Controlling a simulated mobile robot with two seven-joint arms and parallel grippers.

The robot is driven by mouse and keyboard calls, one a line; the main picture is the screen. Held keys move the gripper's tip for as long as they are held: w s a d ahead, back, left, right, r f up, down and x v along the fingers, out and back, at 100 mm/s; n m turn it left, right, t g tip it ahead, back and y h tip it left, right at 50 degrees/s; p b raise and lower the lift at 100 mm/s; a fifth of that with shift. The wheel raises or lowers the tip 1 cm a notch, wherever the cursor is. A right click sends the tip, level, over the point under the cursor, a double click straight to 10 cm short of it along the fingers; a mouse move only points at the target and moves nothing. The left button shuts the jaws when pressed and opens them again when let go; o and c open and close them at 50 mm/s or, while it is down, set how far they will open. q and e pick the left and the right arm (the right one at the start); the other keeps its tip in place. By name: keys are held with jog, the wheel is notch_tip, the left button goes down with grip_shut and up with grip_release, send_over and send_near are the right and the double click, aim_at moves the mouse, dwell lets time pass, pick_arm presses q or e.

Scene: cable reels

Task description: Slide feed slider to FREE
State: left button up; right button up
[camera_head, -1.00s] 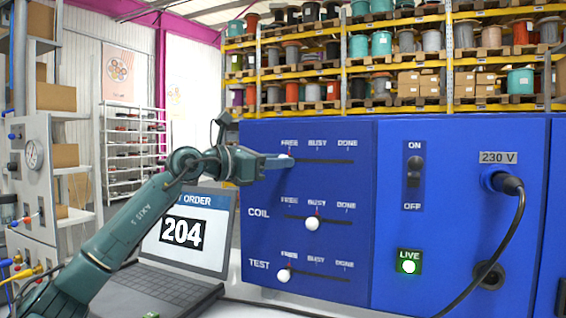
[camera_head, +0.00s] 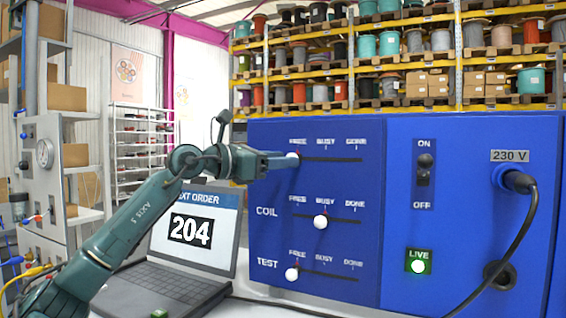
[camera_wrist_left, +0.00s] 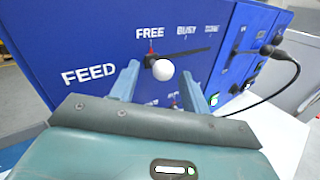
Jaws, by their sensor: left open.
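The feed slider is the top one on the blue panel, with a white knob (camera_head: 292,156) at the FREE end of its slot. In the left wrist view the knob (camera_wrist_left: 163,70) stands just right of the red mark under FREE, beside the word FEED. My left gripper (camera_head: 283,159) is at this knob and hides the FEED label in the head view. In the left wrist view its two fingers (camera_wrist_left: 164,86) are open, one on each side below the knob; whether they touch it I cannot tell. My right gripper is not in view.
Below are the COIL slider (camera_head: 320,222) at BUSY and the TEST slider (camera_head: 292,274) at FREE. A black cable (camera_head: 527,215) hangs from the 230 V socket on the right. A laptop (camera_head: 196,240) showing 204 stands left of the panel, under my left arm.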

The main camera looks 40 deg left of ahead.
pick_arm(q)
jog(key=b+v, duration=0.5)
jog(key=v, duration=0.7)
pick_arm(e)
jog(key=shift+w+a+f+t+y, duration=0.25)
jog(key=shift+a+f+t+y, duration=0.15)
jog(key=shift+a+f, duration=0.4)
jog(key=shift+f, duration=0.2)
